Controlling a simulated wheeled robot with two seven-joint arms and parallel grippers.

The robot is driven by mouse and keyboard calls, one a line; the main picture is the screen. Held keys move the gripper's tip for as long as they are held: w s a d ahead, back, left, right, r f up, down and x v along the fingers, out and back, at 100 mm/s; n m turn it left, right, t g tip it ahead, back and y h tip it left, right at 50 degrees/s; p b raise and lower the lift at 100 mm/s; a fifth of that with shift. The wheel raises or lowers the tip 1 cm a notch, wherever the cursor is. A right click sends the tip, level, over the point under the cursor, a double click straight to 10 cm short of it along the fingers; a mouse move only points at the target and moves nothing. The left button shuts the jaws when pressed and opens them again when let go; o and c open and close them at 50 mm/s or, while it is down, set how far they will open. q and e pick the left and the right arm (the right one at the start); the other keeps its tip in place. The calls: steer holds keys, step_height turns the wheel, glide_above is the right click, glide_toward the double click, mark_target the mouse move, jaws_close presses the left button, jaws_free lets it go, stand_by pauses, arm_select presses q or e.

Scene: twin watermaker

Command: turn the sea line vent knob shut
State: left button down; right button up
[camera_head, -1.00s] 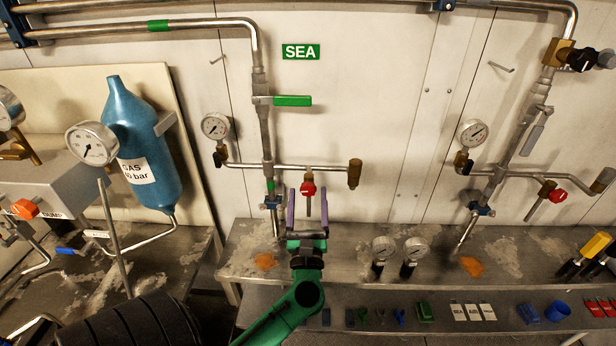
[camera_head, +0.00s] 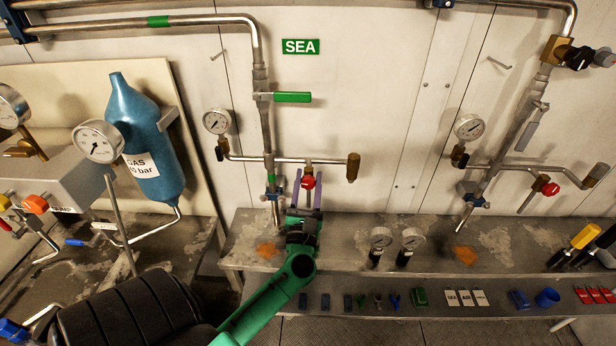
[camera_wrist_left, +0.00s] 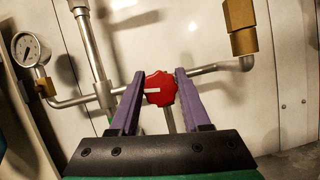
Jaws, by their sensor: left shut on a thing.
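The red sea line vent knob (camera_head: 308,182) sits on a short stub below the horizontal branch pipe under the green SEA sign (camera_head: 301,47). In the left wrist view the knob (camera_wrist_left: 160,89) shows a scalloped rim and a white mark lying level, left of its middle. My left gripper (camera_head: 307,188), with purple fingers, comes up from below and is shut on the knob, one finger on each side. My right gripper is not in view.
A pressure gauge (camera_head: 216,121) and a brass end fitting (camera_head: 352,167) flank the knob on the same branch. A green-handled valve (camera_head: 292,97) is above. A grey bench (camera_head: 345,235) lies below. A similar line with another red knob (camera_head: 549,187) is at the right.

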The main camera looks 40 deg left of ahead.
arm_select(q)
steer(key=shift+c, duration=1.9)
jaws_free()
steer(key=shift+f, duration=0.1)
steer(key=shift+s+d+f, duration=0.15)
steer(key=shift+s, duration=0.05)
steer(key=b+v, duration=0.7)
steer(key=v, duration=0.7)
